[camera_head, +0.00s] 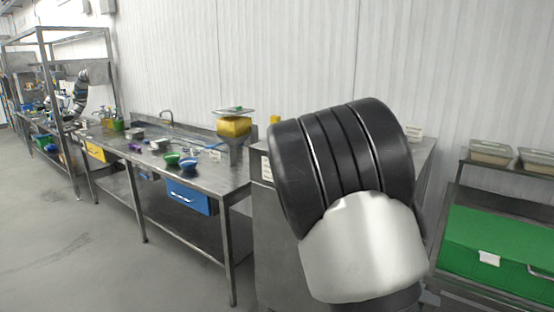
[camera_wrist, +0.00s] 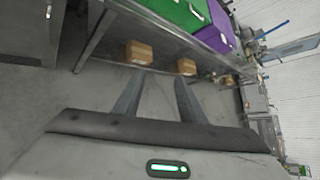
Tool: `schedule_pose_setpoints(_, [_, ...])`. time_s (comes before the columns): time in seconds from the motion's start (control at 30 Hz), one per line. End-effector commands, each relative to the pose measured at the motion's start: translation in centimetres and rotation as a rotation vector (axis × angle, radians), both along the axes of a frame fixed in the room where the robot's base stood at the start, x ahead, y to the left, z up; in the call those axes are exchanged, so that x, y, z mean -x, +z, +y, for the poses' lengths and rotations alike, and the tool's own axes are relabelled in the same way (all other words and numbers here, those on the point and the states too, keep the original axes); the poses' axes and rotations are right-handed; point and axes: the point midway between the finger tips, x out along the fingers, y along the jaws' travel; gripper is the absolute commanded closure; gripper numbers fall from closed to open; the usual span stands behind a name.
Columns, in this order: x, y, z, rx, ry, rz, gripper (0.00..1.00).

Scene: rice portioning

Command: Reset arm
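My gripper (camera_wrist: 160,78) shows in the wrist view with its two dark fingers spread apart and nothing between them. Grey floor shows beyond and between the fingers. In the head view a large black and white part of my arm (camera_head: 362,245) fills the right of centre, and the gripper itself is not visible there. The arm hides part of the counter behind it.
A steel table (camera_head: 215,178) with bowls and a blue drawer (camera_head: 190,197) stands left. A green box (camera_head: 497,250) stands right. The wrist view shows two cardboard boxes (camera_wrist: 139,52) (camera_wrist: 187,67) on a low shelf. Floor at left is clear.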

Motion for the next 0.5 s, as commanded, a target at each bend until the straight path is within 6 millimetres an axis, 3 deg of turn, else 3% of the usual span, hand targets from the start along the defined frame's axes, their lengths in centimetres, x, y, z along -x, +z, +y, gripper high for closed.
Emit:
schedule_pose_setpoints(0.2, [5.9, 3.5, 3.8, -0.436, -0.621, -0.572, 0.63])
schedule_pose_setpoints(0.5, [12.3, 10.8, 11.7, -0.916, -1.511, -1.150, 0.63])
